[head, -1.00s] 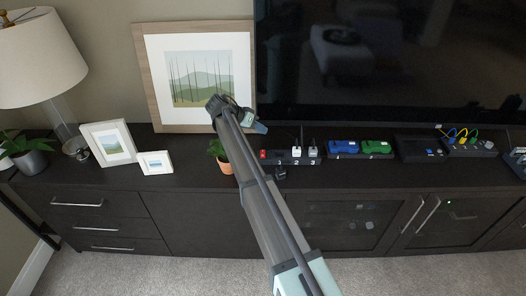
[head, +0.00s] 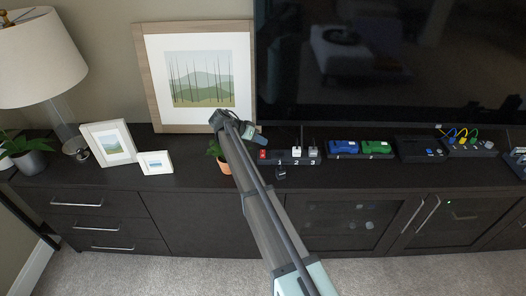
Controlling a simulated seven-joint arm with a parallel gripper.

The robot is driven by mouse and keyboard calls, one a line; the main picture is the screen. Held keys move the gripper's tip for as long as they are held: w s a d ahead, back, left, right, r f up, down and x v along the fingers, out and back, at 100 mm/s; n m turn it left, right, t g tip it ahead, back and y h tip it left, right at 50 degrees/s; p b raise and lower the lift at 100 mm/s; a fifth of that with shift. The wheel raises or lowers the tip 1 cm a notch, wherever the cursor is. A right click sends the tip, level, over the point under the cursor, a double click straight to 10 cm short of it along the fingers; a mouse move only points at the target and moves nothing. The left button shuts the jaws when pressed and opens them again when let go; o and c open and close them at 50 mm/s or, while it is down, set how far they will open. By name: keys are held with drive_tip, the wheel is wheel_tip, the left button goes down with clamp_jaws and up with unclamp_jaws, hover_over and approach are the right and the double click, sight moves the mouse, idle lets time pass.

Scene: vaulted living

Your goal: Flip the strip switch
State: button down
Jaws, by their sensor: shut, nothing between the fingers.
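A dark power strip (head: 290,161) lies on the dark cabinet top in front of the television. A red switch (head: 263,155) is at its left end, and white numbers 1, 2 and 3 run along its front. A white plug (head: 296,152) and a grey plug (head: 314,152) stand in it. My gripper (head: 262,139) is shut and empty, just above and behind the red switch in the picture. The gripper is small and partly hidden by my arm. I cannot tell whether it touches the strip, nor which way the switch is set.
A potted plant (head: 222,165) stands just left of the strip, partly behind my arm. A framed picture (head: 196,80) leans at the back. Blue (head: 343,147) and green (head: 376,147) devices sit to the right. A small black object (head: 280,173) lies before the strip.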

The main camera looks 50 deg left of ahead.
sight(261, 151)
drive_tip(key=shift+w+a+f, duration=0.1)
drive_tip(key=shift+f, duration=0.9)
drive_tip(key=shift+f, duration=0.15)
idle(1.3)
drive_tip(key=shift+f, duration=0.25)
drive_tip(key=shift+f, duration=0.35)
idle(0.7)
drive_tip(key=shift+r, duration=0.2)
drive_tip(key=shift+r, duration=0.55)
idle(0.3)
drive_tip(key=shift+s+d+r, duration=0.15)
drive_tip(key=shift+r, duration=1.15)
drive_tip(key=shift+s+d+r, duration=0.1)
drive_tip(key=shift+s+r, duration=0.05)
drive_tip(key=shift+r, duration=1.1)
